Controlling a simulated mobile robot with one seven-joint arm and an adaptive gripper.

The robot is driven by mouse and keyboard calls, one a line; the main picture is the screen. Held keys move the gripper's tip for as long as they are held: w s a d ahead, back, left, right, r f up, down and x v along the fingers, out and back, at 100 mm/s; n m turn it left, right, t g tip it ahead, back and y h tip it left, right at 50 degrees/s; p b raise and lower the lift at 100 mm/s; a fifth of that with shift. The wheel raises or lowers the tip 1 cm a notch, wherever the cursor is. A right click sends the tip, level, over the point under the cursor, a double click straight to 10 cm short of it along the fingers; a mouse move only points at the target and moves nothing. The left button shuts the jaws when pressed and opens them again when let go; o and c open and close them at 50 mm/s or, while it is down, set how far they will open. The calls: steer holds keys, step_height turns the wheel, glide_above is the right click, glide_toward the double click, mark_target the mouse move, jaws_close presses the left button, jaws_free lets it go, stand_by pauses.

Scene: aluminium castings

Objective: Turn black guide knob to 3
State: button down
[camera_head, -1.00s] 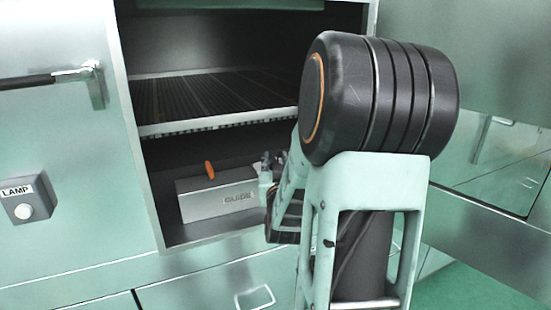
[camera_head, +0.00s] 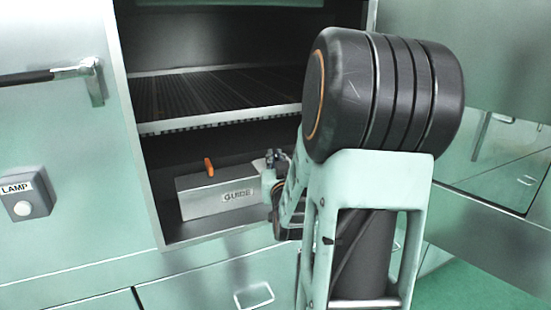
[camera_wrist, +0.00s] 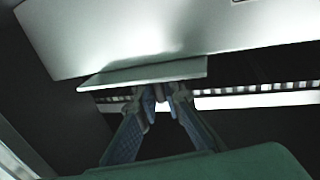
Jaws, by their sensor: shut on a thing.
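A grey box (camera_head: 190,200) labelled GUIDE stands on the floor of the open compartment in the head view. An orange lever (camera_head: 209,167) stands up from its top. My gripper (camera_head: 272,160) is at the box's right end, fingers pointing up. In the wrist view my gripper (camera_wrist: 160,97) has its fingertips shut on a small dark thing, which looks like the black guide knob (camera_wrist: 159,95), at the edge of a light plate (camera_wrist: 145,74). The fingers cover most of it. No scale or number can be read, so its setting does not show.
A wire shelf (camera_head: 215,95) spans the compartment above the box. The compartment's left wall edge (camera_head: 140,150) is close to the box. A LAMP switch (camera_head: 24,200) and a handle (camera_head: 60,75) are to the left. My arm hides the right side of the compartment.

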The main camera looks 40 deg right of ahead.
steer(key=shift+d+y, duration=0.1)
steer(key=shift+y, duration=0.2)
steer(key=shift+d+r+n+t+y+p, duration=0.15)
steer(key=shift+n+t+y+p, duration=0.65)
steer(key=shift+n+y, duration=1.4)
steer(key=shift+n+t+y+p, duration=0.4)
steer(key=shift+n+y+p, duration=0.7)
steer(key=shift+y, duration=1.5)
steer(key=shift+n+y, duration=0.4)
steer(key=shift+y, duration=0.1)
steer(key=c, duration=2)
jaws_free()
steer(key=shift+c, duration=0.2)
steer(key=shift+s, duration=0.15)
steer(key=s+d, duration=0.1)
steer(key=s, duration=1)
steer(key=shift+s+d, duration=0.15)
steer(key=shift+s, duration=0.2)
steer(key=shift+w, duration=0.1)
